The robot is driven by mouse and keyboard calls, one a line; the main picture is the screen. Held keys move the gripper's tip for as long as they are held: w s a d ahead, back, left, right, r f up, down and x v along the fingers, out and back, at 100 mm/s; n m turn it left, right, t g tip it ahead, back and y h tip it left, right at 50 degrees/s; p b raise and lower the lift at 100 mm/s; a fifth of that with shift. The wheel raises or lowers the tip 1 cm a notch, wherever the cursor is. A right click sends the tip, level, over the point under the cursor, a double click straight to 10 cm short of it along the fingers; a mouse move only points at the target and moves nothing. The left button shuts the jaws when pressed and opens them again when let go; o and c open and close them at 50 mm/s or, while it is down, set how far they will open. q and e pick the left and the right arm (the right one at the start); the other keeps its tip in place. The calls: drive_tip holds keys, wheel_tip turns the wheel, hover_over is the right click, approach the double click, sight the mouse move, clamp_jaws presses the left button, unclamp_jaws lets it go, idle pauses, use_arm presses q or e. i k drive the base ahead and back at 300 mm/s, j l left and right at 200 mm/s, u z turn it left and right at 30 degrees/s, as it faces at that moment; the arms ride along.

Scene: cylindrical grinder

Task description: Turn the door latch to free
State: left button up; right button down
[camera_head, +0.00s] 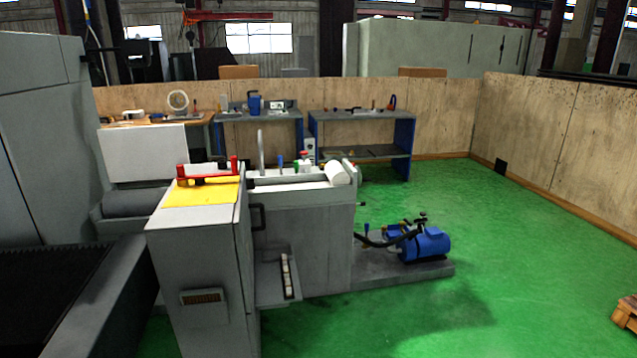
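The grinder's grey cabinet (195,265) stands left of centre, with a yellow panel (203,192) on top. A red bar-like part (207,173) lies across the yellow panel. A black handle (258,217) is on the cabinet's right side and looks closed up against it. I cannot make out for certain which part is the door latch, or its position. Neither of my grippers shows in the head view, so nothing is seen touching the machine.
A blue motor pump (425,244) sits on a low grey plinth (400,275) right of the grinder. Workbenches (360,115) with tools stand behind, along a wooden wall (440,105). A wooden pallet (626,312) is at the right edge. Green floor (500,260) is clear at right.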

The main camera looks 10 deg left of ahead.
sight(249, 182)
drive_tip(key=i+l+u, duration=0.75)
drive_tip(key=l, duration=0.25)
drive_tip(key=i+l+u, duration=0.15)
drive_tip(key=l+u, duration=0.15)
drive_tip(key=i+l+u, duration=0.4)
drive_tip(key=i, duration=0.2)
drive_tip(key=i+l+u, duration=0.4)
drive_tip(key=i+l, duration=0.15)
